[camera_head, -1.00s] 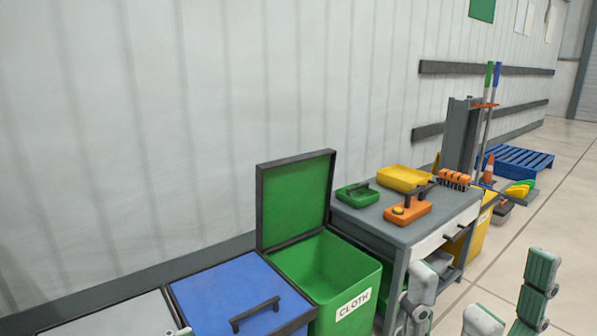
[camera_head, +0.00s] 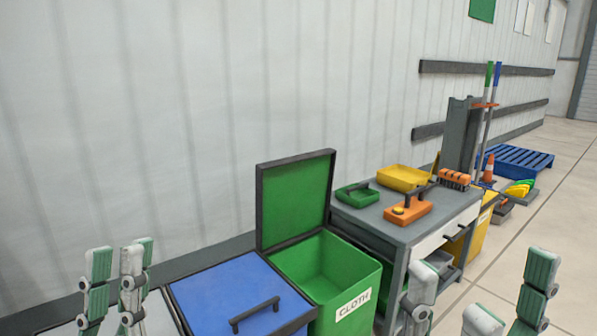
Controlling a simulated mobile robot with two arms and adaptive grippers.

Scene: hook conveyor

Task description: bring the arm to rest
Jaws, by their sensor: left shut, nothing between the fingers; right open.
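My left gripper (camera_head: 118,268) is at the lower left, with its grey and green fingers pointing up and drawn close together. It is shut with nothing held, in front of a light grey bin lid. My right gripper (camera_head: 482,292) is at the lower right, its fingers spread wide apart. It is open and empty, in front of the grey workbench and the floor. Most of both arms is out of the picture.
An open green bin labelled CLOTH (camera_head: 350,272) stands beside a closed blue-lidded bin (camera_head: 235,285). A blue pallet (camera_head: 518,160) lies farther back.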

